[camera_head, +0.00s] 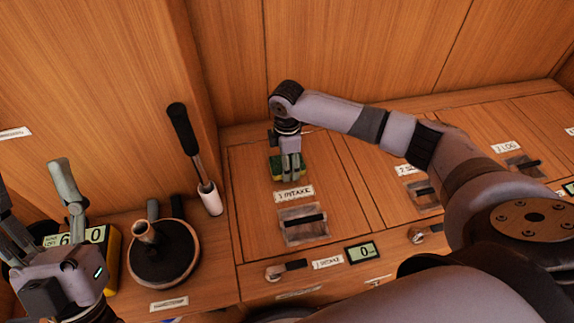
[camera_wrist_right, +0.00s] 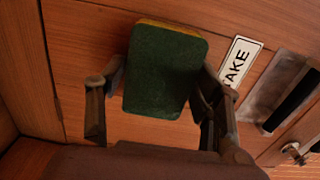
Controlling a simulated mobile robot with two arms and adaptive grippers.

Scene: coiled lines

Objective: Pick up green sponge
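The green sponge (camera_head: 275,167) has a green upper layer and a yellow edge below. It lies near the back of the panel labelled INTAKE. In the right wrist view the sponge (camera_wrist_right: 163,72) lies between the two spread fingers of my right gripper (camera_wrist_right: 160,85). The fingers come close to its sides, but I cannot tell whether they press on it. In the head view my right gripper (camera_head: 290,172) points down at the sponge and hides its middle. My left gripper (camera_head: 45,215) is at the far left, fingers wide apart and empty.
A round dark pan-like object (camera_head: 165,262) and a black-handled tool (camera_head: 190,150) are on the left counter. A yellow box with a digit display (camera_head: 95,236) is behind my left gripper. A recessed handle (camera_head: 303,222) is in front of the sponge. Wooden walls stand behind.

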